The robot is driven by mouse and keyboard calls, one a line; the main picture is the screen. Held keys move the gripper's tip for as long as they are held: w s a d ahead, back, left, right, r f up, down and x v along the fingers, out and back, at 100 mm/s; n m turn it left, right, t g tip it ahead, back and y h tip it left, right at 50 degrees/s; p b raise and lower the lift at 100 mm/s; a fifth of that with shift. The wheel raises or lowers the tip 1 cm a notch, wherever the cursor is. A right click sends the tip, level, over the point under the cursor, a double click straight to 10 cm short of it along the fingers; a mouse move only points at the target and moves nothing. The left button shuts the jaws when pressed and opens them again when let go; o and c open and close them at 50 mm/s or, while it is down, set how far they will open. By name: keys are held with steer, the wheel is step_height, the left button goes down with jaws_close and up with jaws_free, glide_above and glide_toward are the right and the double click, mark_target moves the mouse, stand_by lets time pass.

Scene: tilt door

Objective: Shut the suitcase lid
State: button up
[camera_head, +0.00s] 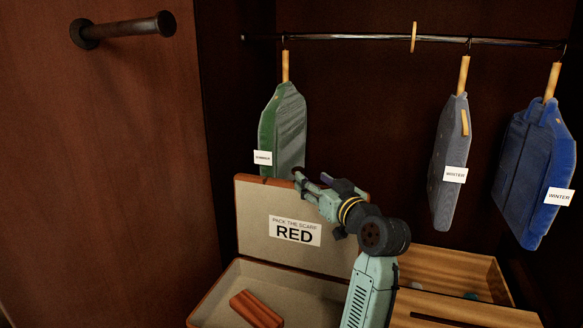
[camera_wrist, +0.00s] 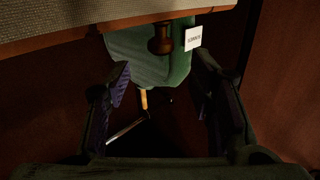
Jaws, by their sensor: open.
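The suitcase (camera_head: 212,296) stands open, with its lid (camera_head: 262,217) upright at the back. The lid's beige inner face carries a label reading "PACK THE SCARF RED" (camera_head: 295,230). A folded red item (camera_head: 256,309) lies in the base.
A green garment (camera_head: 283,128) hangs just behind the lid and shows beyond my fingers in the wrist view (camera_wrist: 150,68). Grey (camera_head: 450,160) and blue (camera_head: 537,170) garments hang at right. An open wooden drawer (camera_head: 465,268) is right of the suitcase. A dark peg (camera_head: 125,29) juts from the left panel.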

mark_target(298, 168)
steer(key=p+x, duration=0.2)
steer(key=x, duration=0.6)
steer(key=shift+w+a, duration=0.2)
steer(key=shift+w, duration=0.1)
steer(key=shift+c, duration=0.5)
jaws_close()
